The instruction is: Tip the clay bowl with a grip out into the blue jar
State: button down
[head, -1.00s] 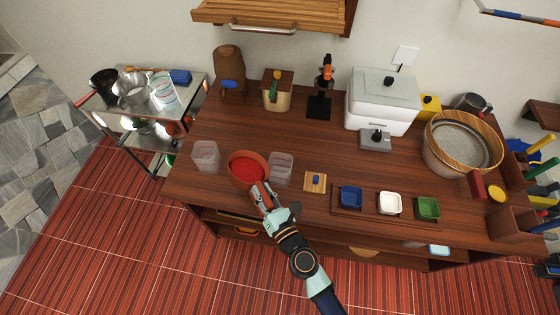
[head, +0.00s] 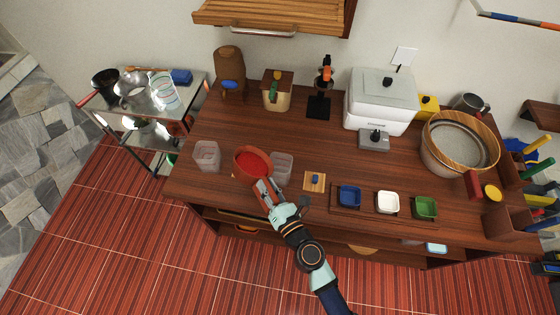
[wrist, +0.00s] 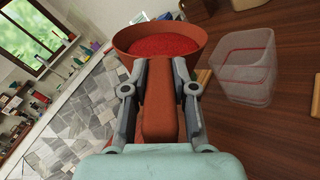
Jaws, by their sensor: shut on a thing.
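The clay bowl (head: 240,168) is reddish brown, has a grip and holds red contents (head: 254,161). It also shows in the wrist view (wrist: 125,42), with its grip (wrist: 160,100) running between my fingers. My gripper (head: 265,190) is shut on that grip and holds the bowl over the counter's front left, seemingly tilted toward the right. A clear square container (head: 282,167) stands close to the bowl's right; in the wrist view it (wrist: 246,70) shows a red line. I see no container clearly a blue jar; a small blue dish (head: 349,196) sits farther right.
Another clear container (head: 207,155) stands left of the bowl. A small wooden board (head: 315,181) with a blue item lies to the right. A white dish (head: 388,202) and a green dish (head: 425,207) sit beside the blue one. The counter behind the bowl is largely clear.

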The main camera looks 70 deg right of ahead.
jog(key=shift+s+d+r+m+p, duration=0.3)
jog(key=shift+d+r+m+p, duration=0.1)
jog(key=shift+r+p, duration=0.25)
jog(key=shift+f, duration=0.1)
jog(key=shift+s+d+f+m, duration=0.25)
jog(key=shift+s+d+m, duration=0.15)
jog(key=shift+m, duration=0.5)
jog(key=shift+s+d+r+m+p, duration=0.15)
jog(key=shift+d+r+m+p, duration=0.2)
jog(key=shift+m, duration=0.55)
dwell(0.4)
jog(key=shift+s+d+f+m+b, duration=0.25)
jog(key=shift+f+m+b, duration=0.15)
jog(key=shift+m, duration=0.4)
dwell(0.5)
jog(key=shift+s+d+r+m+p, duration=0.3)
jog(key=shift+m+p, duration=0.25)
jog(key=shift+m, duration=0.35)
dwell(0.5)
jog(key=shift+s+d+r+m+p, duration=0.15)
jog(key=shift+s+d+m+p, duration=0.45)
jog(key=shift+d+m, duration=0.25)
dwell(0.5)
jog(key=shift+s+d+r+m+p, duration=0.1)
jog(key=shift+s+d+m+p, duration=0.2)
jog(key=shift+m+p, duration=0.25)
dwell(0.5)
